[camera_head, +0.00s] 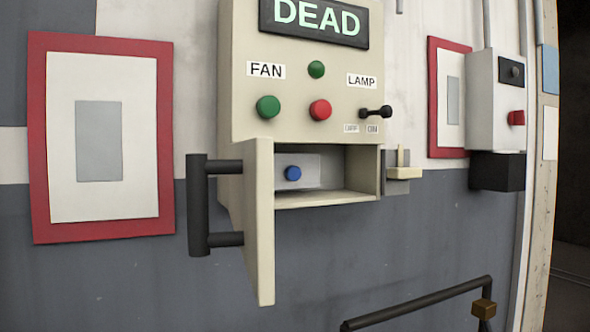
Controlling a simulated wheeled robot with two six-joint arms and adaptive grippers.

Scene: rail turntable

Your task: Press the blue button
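The blue button (293,173) is a small round button on a light grey plate (312,172) inside the open compartment of a cream control box (232,100). The compartment door (262,245) is swung open at the left and carries a black bar handle (197,205). The button is in plain view just right of the door's edge. Neither of my grippers shows in the head view, so I see nothing touching the button.
Above the compartment are a green button (268,107), a red button (320,110), a smaller green button (316,69), a black lever (375,112) and a "DEAD" sign (315,20). A dark rail (420,303) stands at the lower right. A grey box (495,100) hangs farther right.

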